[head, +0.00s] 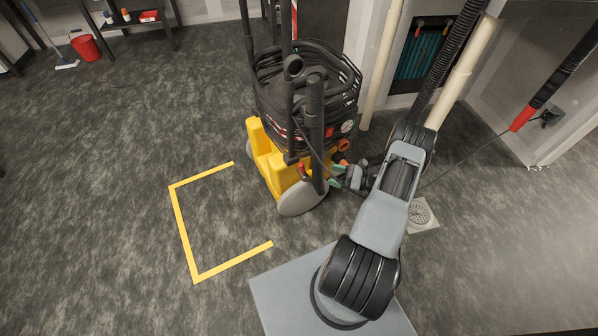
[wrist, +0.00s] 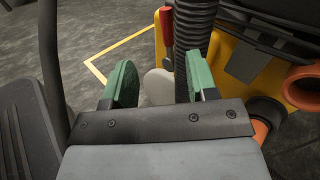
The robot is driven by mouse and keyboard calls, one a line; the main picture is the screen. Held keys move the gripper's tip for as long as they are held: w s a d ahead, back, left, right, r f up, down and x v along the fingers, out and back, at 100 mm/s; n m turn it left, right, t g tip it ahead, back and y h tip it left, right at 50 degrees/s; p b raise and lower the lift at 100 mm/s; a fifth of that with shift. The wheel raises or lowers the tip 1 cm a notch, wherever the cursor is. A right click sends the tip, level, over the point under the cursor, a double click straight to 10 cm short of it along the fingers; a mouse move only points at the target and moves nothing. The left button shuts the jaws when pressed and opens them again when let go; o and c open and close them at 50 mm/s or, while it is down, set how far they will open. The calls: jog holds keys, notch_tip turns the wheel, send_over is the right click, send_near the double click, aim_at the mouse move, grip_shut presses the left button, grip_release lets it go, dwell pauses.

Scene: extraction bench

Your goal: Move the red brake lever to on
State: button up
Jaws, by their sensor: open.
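The red brake lever (wrist: 166,27) shows at the top of the wrist view, roughly upright against the yellow base of the cart. It lies ahead of my gripper, between the lines of its two fingers and nearer the right one. In the head view the lever (head: 302,170) is a small red spot above the grey wheel. My gripper (wrist: 158,84) has two green-padded fingers spread apart with nothing held between them. In the head view my gripper (head: 337,176) is beside the cart's right side. I cannot tell whether it touches anything.
The yellow cart (head: 262,150) carries a black machine with coiled hose. A black ribbed hose (wrist: 195,35) runs close by the right finger, and an orange pipe end (wrist: 303,86) is to the right. Yellow floor tape (head: 183,230) marks clear floor at left.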

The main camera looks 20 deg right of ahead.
aim_at(302, 169)
jog(key=shift+m+t, duration=0.5)
jog(key=shift+t, duration=0.1)
jog(key=f+x, duration=0.1)
jog(key=x, duration=0.3)
jog(key=f+b+x, duration=0.1)
jog(key=x, duration=0.3)
jog(key=f+b+x, duration=0.1)
jog(key=x, duration=0.4)
jog(key=shift+w, duration=0.35)
jog(key=shift+c, duration=0.5)
grip_shut()
